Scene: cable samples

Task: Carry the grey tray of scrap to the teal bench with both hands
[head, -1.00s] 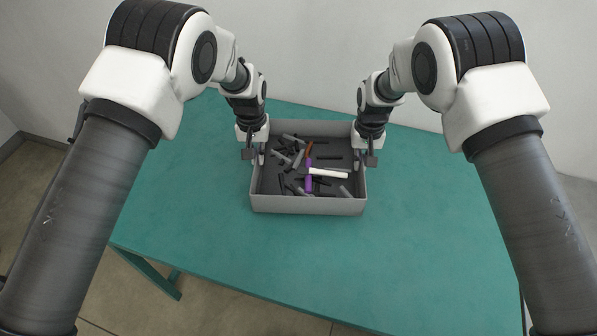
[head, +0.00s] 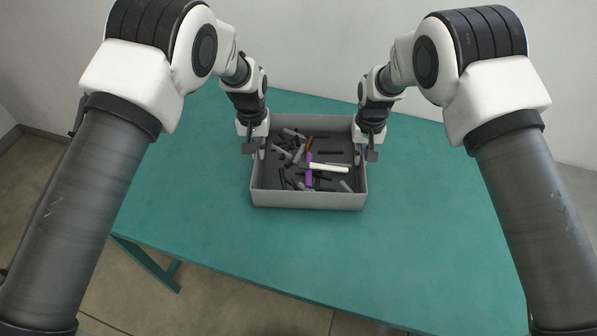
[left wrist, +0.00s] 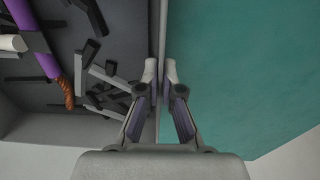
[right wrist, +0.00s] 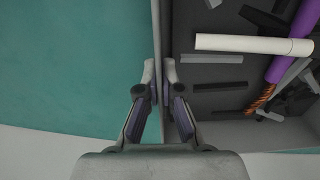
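The grey tray (head: 308,201) is level over the middle of the teal bench (head: 430,230). I cannot tell whether its base touches the bench top. It holds dark and grey scrap pieces, a purple piece (head: 309,172) with an orange-brown end and a white rod (head: 328,168). My left gripper (head: 256,150) is shut on the tray's left wall; the left wrist view shows its fingertips (left wrist: 160,72) on either side of the wall. My right gripper (head: 365,154) is shut on the right wall, with its fingertips (right wrist: 159,72) likewise on both sides.
The bench top is bare left, right and in front of the tray. Its front edge (head: 270,289) runs across the lower view, with a bench leg (head: 160,268) at lower left. A pale wall (head: 315,50) stands behind the bench.

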